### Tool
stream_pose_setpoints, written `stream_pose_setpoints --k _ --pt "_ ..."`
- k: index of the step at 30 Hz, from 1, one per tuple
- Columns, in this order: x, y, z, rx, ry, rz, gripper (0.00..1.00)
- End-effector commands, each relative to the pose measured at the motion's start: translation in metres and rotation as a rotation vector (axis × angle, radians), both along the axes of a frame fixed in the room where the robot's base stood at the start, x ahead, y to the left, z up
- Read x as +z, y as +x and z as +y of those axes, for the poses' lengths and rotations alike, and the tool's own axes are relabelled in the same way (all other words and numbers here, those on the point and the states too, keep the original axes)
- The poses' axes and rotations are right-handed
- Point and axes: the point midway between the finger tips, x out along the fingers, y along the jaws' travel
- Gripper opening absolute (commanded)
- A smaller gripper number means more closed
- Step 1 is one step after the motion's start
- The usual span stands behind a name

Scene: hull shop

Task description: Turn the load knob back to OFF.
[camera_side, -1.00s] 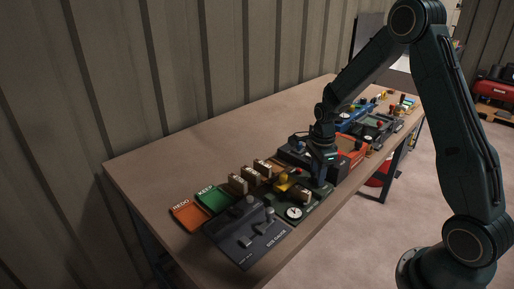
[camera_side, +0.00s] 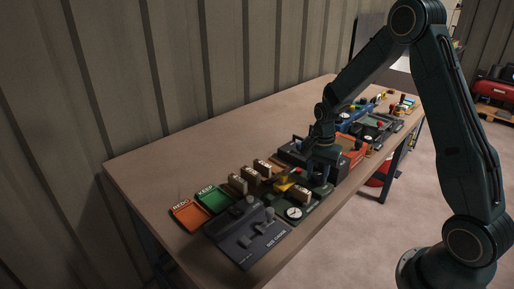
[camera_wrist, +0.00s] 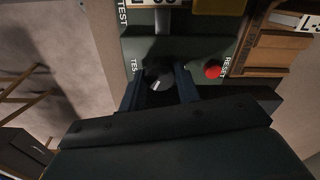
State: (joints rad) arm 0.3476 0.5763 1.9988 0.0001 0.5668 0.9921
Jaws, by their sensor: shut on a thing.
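In the wrist view a round dark knob (camera_wrist: 159,77) with a short white mark sits between the two fingers of my gripper (camera_wrist: 160,84). The gripper is shut on the knob, with one finger on each side. The white mark slants toward the lower left. The knob stands on a dark green panel (camera_wrist: 187,47) with a TEST label, a label partly hidden by the left finger, and a red button marked RESET. I see no OFF marking. In the side view my gripper (camera_side: 321,180) is low over the green panel and hides the knob.
The red RESET button (camera_wrist: 213,72) is close to the right finger. In the side view a white dial (camera_side: 294,213), a yellow part (camera_side: 283,184) and a dark gauge box (camera_side: 246,234) stand nearby. The bench's rear left (camera_side: 200,150) is clear.

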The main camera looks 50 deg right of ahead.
Motion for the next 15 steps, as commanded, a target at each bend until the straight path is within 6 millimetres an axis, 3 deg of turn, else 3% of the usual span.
stream_pose_setpoints --k 15 --pt "0.0010 0.0004 0.0001 0.492 0.000 -0.001 0.09"
